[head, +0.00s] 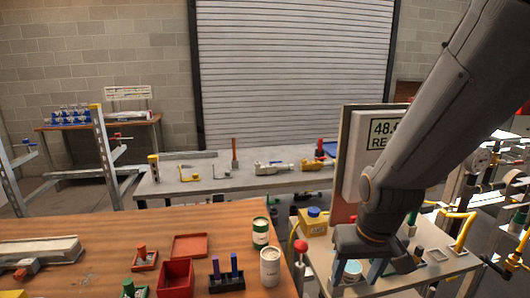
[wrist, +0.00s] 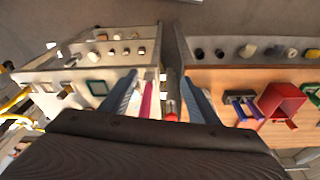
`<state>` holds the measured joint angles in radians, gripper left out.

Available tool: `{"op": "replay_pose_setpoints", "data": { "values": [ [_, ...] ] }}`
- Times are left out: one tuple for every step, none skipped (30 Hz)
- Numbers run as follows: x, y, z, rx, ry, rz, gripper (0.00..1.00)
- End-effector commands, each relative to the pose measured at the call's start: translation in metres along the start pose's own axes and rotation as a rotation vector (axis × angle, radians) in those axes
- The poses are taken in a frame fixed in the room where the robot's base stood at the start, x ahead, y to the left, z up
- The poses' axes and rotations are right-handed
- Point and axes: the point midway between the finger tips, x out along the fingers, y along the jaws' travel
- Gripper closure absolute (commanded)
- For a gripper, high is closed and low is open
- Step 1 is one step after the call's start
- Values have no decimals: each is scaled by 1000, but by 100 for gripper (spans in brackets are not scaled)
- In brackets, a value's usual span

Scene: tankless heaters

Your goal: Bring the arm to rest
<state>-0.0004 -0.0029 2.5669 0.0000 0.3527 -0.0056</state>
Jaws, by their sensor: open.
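My arm (head: 440,120) reaches down from the upper right of the head view, bent at a joint in front of the wall panel. My gripper (head: 357,274) hangs with its fingers down at the left part of the right-hand bench. A pale round container (head: 349,270) shows between the fingers in that view; I cannot tell its distance from them. In the wrist view my gripper (wrist: 160,90) has its two blue-grey fingers wide apart over the gap between two benches. A pink-red upright thing (wrist: 146,100) shows between them, and nothing is visibly held.
The wooden bench (head: 225,215) at the left carries a red bin (head: 175,278), a green tin (head: 260,233) and a pale tin (head: 270,266). The right-hand bench (head: 440,263) carries fittings and a yellow pipe (head: 465,232). A display unit (head: 372,140) stands close behind my arm.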

Motion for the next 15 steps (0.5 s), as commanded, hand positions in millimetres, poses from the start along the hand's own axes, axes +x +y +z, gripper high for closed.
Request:
{"op": "replay_pose_setpoints", "data": {
  "values": [
    [12, 0, 0, 1, -8, 0, 45],
    [16, 0, 1, 2, -12, 0, 45],
    [21, 0, 2, 2, -18, 0, 45],
    [25, 0, 3, 2, -23, 0, 45],
    [28, 0, 4, 2, -27, 0, 45],
    [33, 0, 5, 3, -34, 0, 45],
    [38, 0, 6, 3, -39, 0, 45],
    [43, 0, 7, 3, -45, 0, 45],
    [49, 0, 9, 3, -52, 0, 45],
    [53, 0, 10, 3, -58, -1, 45],
    [60, 0, 11, 3, -65, -1, 45],
    [67, 0, 13, 3, -73, -1, 45],
    [72, 0, 14, 3, -81, -1, 45],
    [79, 0, 16, 3, -89, -1, 45],
    [85, 0, 18, 3, -98, -1, 45]
  ]
}}
